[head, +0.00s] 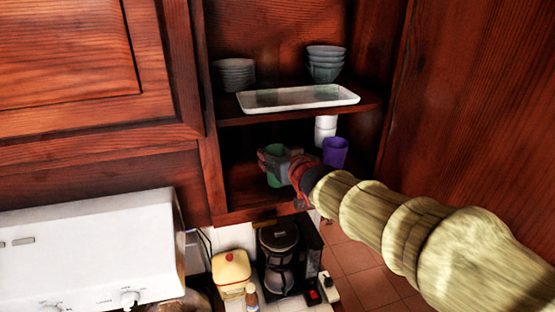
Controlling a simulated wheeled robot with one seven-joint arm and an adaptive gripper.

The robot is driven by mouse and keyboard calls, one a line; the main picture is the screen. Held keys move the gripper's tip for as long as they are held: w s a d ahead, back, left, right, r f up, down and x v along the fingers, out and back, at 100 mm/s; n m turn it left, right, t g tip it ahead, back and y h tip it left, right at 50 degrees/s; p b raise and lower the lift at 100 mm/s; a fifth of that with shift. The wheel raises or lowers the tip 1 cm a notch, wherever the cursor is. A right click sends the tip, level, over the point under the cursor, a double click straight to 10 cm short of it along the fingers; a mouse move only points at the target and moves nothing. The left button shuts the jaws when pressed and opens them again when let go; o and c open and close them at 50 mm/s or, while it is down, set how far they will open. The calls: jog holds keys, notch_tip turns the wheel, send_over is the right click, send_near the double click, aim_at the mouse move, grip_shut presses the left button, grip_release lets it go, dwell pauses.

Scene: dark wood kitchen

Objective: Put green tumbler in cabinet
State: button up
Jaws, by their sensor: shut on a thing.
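The green tumbler (274,176) is in the lower part of the open cabinet in the head view. My gripper (274,160) is shut on it, with dark and reddish fingers at its sides. The tumbler looks upright, at the level of the cabinet's lower compartment. My gripper partly covers it, and I cannot tell whether its base touches the cabinet floor. The cabinet (233,215) has a middle shelf above the tumbler. My arm reaches in from the lower right.
A purple cup (335,152) and white stacked cups (325,130) stand right of my gripper. Below are a coffee maker (279,252), a yellow container (231,270) and a white range hood (90,255).

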jog(key=shift+f, duration=0.1)
jog(key=shift+f, duration=0.15)
jog(key=o, duration=1.2)
jog(key=shift+c, duration=0.2)
jog(key=shift+w, duration=0.1)
